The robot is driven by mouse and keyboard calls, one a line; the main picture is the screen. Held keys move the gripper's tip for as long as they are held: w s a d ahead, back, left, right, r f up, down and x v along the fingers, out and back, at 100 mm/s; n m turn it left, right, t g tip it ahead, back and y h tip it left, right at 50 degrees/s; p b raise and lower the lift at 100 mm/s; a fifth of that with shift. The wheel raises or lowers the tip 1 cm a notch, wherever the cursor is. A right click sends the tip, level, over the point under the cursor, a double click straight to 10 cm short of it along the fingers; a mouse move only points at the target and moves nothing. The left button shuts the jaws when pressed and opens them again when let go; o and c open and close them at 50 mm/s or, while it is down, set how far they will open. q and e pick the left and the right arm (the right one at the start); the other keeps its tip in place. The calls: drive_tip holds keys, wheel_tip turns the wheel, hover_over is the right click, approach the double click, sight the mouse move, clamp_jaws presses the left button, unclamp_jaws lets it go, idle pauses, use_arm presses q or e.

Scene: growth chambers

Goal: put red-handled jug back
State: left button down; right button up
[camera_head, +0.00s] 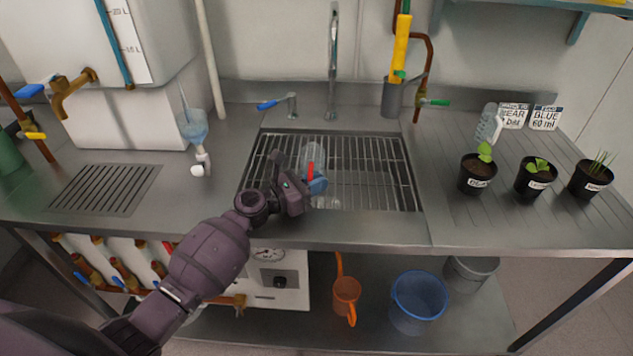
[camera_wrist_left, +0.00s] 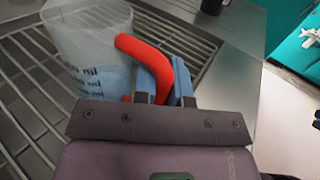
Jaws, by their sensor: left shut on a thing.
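The red-handled jug (camera_head: 314,153) is clear, with volume marks and a blue tint low down. It is over the slatted sink rack (camera_head: 375,175); I cannot tell whether it touches the slats. My left gripper (camera_head: 308,185) comes in from the front left and is shut on the red handle. In the left wrist view the jug (camera_wrist_left: 88,35) is at the upper left, and the red handle (camera_wrist_left: 140,52) runs down between the blue fingertips (camera_wrist_left: 166,80). My right gripper is not in view.
A tap (camera_head: 333,70) rises behind the rack. Buckets (camera_head: 418,300) sit on the lower shelf.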

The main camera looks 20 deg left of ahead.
use_arm(q)
drive_tip(key=c, duration=1.2)
unclamp_jaws()
drive_tip(key=shift+o, duration=0.2)
drive_tip(key=shift+a+r, duration=0.1)
drive_tip(key=shift+r, duration=0.1)
drive_tip(key=v, duration=1.2)
drive_tip(key=shift+f, duration=0.1)
